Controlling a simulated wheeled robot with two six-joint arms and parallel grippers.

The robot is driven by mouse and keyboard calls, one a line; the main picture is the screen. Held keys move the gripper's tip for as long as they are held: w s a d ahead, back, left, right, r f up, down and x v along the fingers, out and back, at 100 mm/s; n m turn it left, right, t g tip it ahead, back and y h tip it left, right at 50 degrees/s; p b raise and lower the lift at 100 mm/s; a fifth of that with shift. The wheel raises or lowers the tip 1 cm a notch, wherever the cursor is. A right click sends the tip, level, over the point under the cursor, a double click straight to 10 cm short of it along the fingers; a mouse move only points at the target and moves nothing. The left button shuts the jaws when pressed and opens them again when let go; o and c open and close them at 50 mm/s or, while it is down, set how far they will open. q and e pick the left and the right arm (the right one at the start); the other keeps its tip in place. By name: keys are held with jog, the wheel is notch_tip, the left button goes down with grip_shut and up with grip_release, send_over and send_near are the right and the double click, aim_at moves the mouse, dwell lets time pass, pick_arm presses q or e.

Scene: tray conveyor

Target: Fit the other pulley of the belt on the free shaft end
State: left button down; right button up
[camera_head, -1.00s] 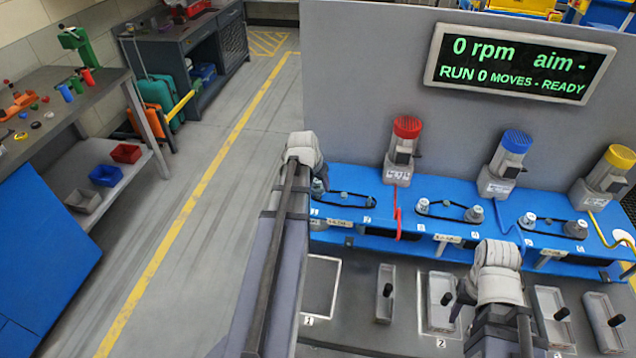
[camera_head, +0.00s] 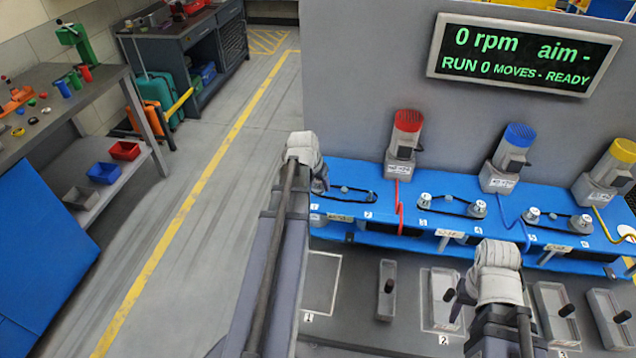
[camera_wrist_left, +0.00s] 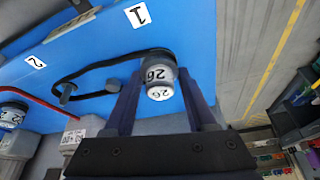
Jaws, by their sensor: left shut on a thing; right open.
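My left gripper (camera_wrist_left: 155,98) is shut on a grey pulley (camera_wrist_left: 160,92) marked 26, with a dark belt around it. The belt (camera_wrist_left: 85,72) runs left across the blue bench, and its far end loops around a thin bare peg (camera_wrist_left: 68,93). A second short peg (camera_wrist_left: 113,86) stands near the belt's lower run. In the head view my left gripper (camera_head: 320,182) is at the bench's left end, by label 1; the held pulley is mostly hidden there, and so is the shaft under it. My right gripper (camera_head: 457,299) is open and empty above the front trays.
Two other belt drives, on the middle (camera_head: 450,206) and right (camera_head: 558,222) of the bench, have their pulleys fitted. Motors with red (camera_head: 404,150), blue and yellow caps stand behind. Several trays with black handles (camera_head: 388,290) lie in front. The screen (camera_head: 523,55) reads 0 rpm.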

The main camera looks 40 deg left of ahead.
aim_at(317, 182)
pick_arm(q)
jog(key=shift+f, duration=0.3)
jog(key=shift+c, duration=0.7)
grip_release()
jog(key=shift+r, duration=0.1)
jog(key=p+v, duration=0.7)
jog(key=shift+s+r, duration=0.2)
jog(key=shift+r, duration=0.1)
